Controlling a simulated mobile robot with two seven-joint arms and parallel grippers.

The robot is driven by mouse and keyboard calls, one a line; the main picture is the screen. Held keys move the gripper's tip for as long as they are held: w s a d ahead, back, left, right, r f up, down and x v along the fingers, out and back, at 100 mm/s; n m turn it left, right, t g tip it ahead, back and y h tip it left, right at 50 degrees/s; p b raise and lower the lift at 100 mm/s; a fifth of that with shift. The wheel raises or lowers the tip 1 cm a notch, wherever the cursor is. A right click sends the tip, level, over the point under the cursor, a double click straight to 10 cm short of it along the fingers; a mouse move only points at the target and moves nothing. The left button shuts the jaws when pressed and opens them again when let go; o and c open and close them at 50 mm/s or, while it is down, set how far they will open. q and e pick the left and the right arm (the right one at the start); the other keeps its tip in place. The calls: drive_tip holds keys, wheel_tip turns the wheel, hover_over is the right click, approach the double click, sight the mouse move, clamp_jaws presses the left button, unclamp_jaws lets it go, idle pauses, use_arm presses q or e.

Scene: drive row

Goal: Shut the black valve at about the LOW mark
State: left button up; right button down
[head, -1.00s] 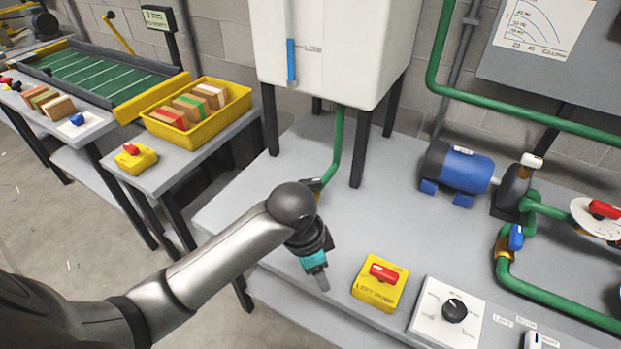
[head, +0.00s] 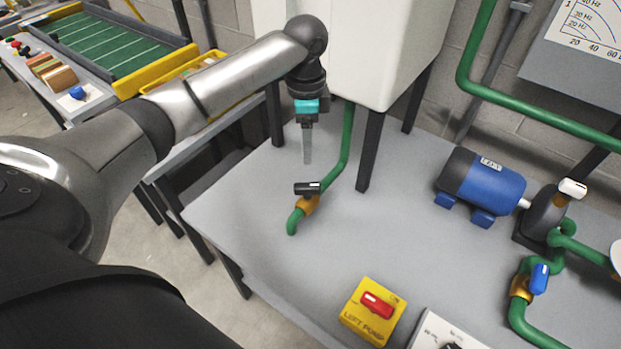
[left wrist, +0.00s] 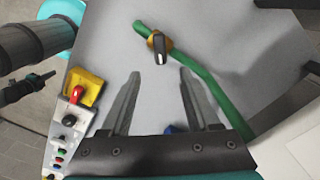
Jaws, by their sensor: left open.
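The black valve (head: 307,188) has a black lever on a brass body in the green pipe (head: 346,150) under the white tank (head: 385,60). Its lever lies at an angle to the pipe. The valve also shows in the left wrist view (left wrist: 160,48), beyond the fingertips and roughly centred between them. My left gripper (head: 308,158) points down just above the lever, open and empty, apart from it. Its two fingers show in the left wrist view (left wrist: 160,75). The tank's level gauge and LOW mark are hidden behind my left arm.
A yellow LEFT PUMP box (head: 362,322) with a red knob stands at the bench front. A blue motor (head: 485,190) and a blue-handled valve (head: 539,280) stand to the right. Black tank legs (head: 371,150) flank the pipe. The grey bench (head: 250,220) is clear around the valve.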

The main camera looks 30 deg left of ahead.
use_arm(q)
hover_over(307, 185)
wheel_tip(307, 185, down, 4)
drive_tip(key=shift+s+f+b, duration=0.15)
drive_tip(key=shift+b, duration=0.3)
wheel_tip(307, 185, down, 8)
drive_tip(key=shift+r+b, duration=0.2)
drive_tip(key=shift+b, duration=0.75)
drive_tip(key=shift+f, duration=0.55)
use_arm(e)
wheel_tip(307, 185, down, 3)
drive_tip(key=shift+w+f, duration=0.15)
use_arm(q)
drive_tip(key=shift+c, duration=0.4)
clamp_jaws()
use_arm(e)
drive_tip(key=shift+s, duration=0.2)
